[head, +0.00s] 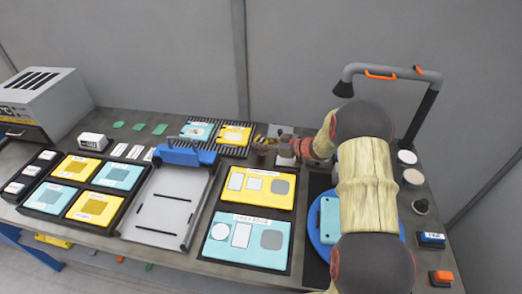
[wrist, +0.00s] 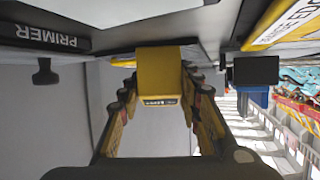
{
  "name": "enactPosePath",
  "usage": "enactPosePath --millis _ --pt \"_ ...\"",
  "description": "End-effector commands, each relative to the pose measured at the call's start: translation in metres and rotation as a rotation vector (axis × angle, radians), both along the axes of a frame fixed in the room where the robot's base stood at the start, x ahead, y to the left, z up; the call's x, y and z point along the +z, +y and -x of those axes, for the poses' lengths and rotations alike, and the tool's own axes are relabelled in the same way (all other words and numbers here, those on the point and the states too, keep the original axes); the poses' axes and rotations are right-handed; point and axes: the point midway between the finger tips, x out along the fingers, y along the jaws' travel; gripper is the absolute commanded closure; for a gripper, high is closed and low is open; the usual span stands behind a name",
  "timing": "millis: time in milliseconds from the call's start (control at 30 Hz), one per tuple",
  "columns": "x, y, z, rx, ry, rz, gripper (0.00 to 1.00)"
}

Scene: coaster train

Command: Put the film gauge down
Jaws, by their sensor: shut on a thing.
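The film gauge, a small yellow block with a dark label strip (wrist: 160,70), sits between my gripper's fingertips in the wrist view. My gripper (wrist: 158,92) is shut on it, with a black-and-yellow finger on each side. In the head view my gripper (head: 264,145) is low over the back middle of the bench, just right of the slatted rack. The gauge is small and mostly hidden by the fingers there. I cannot tell whether the gauge touches the surface.
The slatted rack (head: 213,146) holds a teal and a yellow card. A tray with yellow and teal panels (head: 244,262) lies in front of my gripper. A grey sliding bed with a blue bar (head: 183,157) is to the left. A blue turntable (head: 313,237) is partly behind my arm.

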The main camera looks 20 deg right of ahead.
Motion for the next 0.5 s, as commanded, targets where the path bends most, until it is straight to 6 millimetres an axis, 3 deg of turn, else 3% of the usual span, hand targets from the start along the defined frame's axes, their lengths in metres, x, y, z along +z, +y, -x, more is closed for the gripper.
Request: enactPosePath --millis 33,100,500 --pt "-0.0133 0.0006 0.0005 0.000 0.003 -0.002 1.00" --pt "-0.0203 0.0005 0.0003 -0.001 0.001 -0.002 1.00" --pt "-0.0228 0.0007 0.0003 0.001 0.001 -0.001 1.00"
